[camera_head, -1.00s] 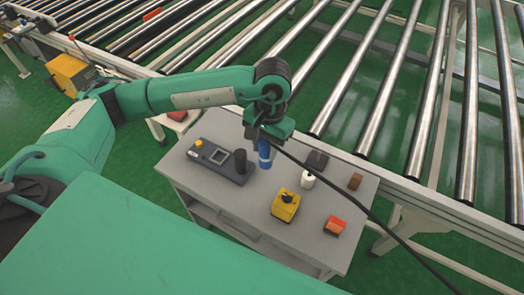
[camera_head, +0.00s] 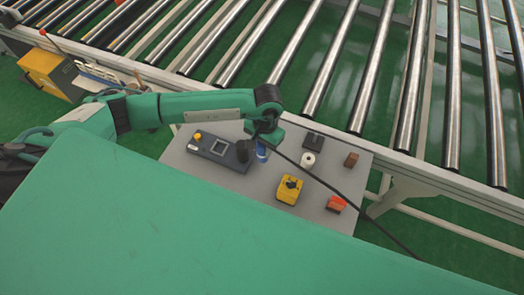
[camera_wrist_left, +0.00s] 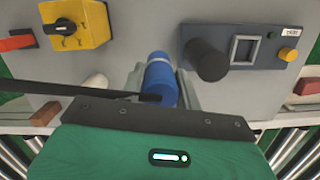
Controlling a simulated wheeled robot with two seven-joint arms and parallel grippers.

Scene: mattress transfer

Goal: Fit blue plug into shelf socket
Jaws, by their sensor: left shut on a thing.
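The blue plug (camera_head: 262,153) is in the jaws of my left gripper (camera_head: 264,143), over the grey worktop, just right of the black cylinder on the panel. In the left wrist view the plug (camera_wrist_left: 160,76) sits between the two grey fingers of the left gripper (camera_wrist_left: 161,88), which are shut on it. A black cable (camera_head: 320,182) trails from the gripper to the lower right. I cannot make out a socket; the front of the grey bench (camera_head: 345,217) and any shelf below are hidden behind my green body. My right gripper is not in view.
On the worktop are a dark control panel (camera_head: 219,148), a yellow switch box (camera_head: 289,190), a white spool (camera_head: 308,160), a red-orange block (camera_head: 337,204), a brown block (camera_head: 351,160) and a black block (camera_head: 313,140). A roller conveyor (camera_head: 385,85) runs behind.

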